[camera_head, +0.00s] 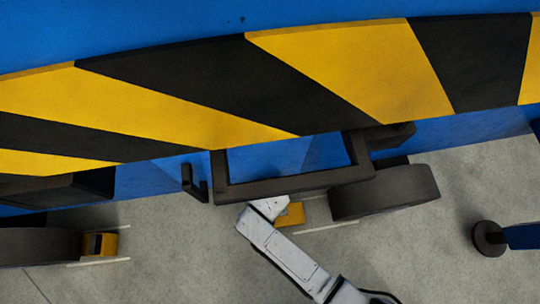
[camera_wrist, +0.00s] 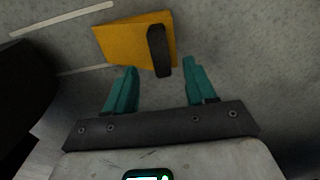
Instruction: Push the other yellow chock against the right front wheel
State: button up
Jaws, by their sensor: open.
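A yellow chock (camera_head: 292,215) lies on the floor left of the right-hand dark wheel (camera_head: 385,192) in the head view, with a gap between them. My arm hides part of it. In the wrist view the same chock (camera_wrist: 118,41), with a dark strip at one end, lies just beyond my gripper (camera_wrist: 160,63). The teal fingers are open and empty, with their tips close to the chock; I cannot tell whether they touch it. Another yellow chock (camera_head: 108,244) with a dark band sits beside the left-hand wheel (camera_head: 38,246).
A yellow-and-black striped panel (camera_head: 340,65) on a blue body hangs over the wheels. A dark frame (camera_head: 290,187) juts out above my arm's end. White floor lines (camera_head: 332,228) run toward the right-hand wheel. A dark round-based post (camera_head: 488,238) stands at right. The front floor is clear.

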notch_tip(320, 180, down, 6)
jog(key=b, duration=0.3)
jog(key=shift+f, duration=0.15)
grip_shut()
dwell(0.4)
